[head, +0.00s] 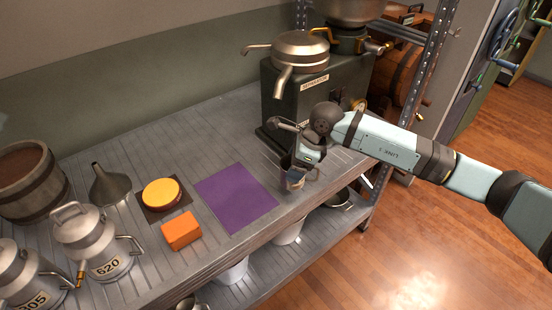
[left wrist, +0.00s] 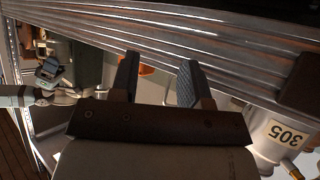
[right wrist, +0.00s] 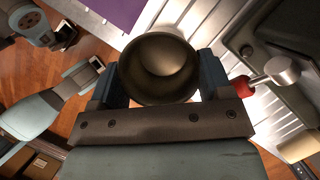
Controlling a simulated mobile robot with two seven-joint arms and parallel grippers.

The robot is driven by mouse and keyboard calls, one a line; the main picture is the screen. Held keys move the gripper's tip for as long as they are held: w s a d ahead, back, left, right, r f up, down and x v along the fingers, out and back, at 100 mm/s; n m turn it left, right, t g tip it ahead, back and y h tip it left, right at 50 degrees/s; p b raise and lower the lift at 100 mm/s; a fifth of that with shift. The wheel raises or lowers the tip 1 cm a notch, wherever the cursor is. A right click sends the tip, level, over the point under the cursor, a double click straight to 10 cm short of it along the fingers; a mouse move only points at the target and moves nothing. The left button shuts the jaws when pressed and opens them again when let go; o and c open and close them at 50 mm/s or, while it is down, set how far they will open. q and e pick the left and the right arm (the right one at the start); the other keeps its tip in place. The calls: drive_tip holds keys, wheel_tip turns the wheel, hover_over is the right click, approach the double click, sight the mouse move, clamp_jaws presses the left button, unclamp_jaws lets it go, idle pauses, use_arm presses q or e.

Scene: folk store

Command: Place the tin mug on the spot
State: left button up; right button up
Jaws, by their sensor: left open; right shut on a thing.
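The tin mug (right wrist: 160,68) is between the fingers of my right gripper (right wrist: 158,85), which is shut on it. In the right wrist view I look into its round, dull metal mouth. In the head view the mug (head: 295,179) is mostly hidden by my right gripper (head: 298,165), near the counter's front edge, right of a flat purple square (head: 237,198). I cannot tell whether the mug touches the counter. The purple square is bare. My left gripper (left wrist: 158,80) is open with nothing held; it is out of the head view.
A yellow-orange disc (head: 161,193) on a dark square and an orange block (head: 181,231) lie left of the purple square. A funnel (head: 110,186), milk cans (head: 97,243) and a wooden tub (head: 32,182) stand farther left. A dark separator machine (head: 300,95) stands behind the mug.

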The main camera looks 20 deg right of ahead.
use_arm(q)
drive_tip(key=shift+d+b, duration=0.1)
drive_tip(key=shift+b, duration=0.4)
use_arm(e)
drive_tip(key=shift+w+a+f, duration=0.45)
drive_tip(key=shift+w+f, duration=0.15)
drive_tip(key=shift+w, duration=0.65)
drive_tip(key=shift+w+a+f, duration=0.45)
drive_tip(key=shift+w+f, duration=0.1)
drive_tip(key=shift+w, duration=0.65)
drive_tip(key=shift+w+a+f, duration=0.45)
drive_tip(key=shift+w+f, duration=0.15)
drive_tip(key=shift+w, duration=0.65)
drive_tip(key=shift+f, duration=0.15)
drive_tip(key=o, duration=0.8)
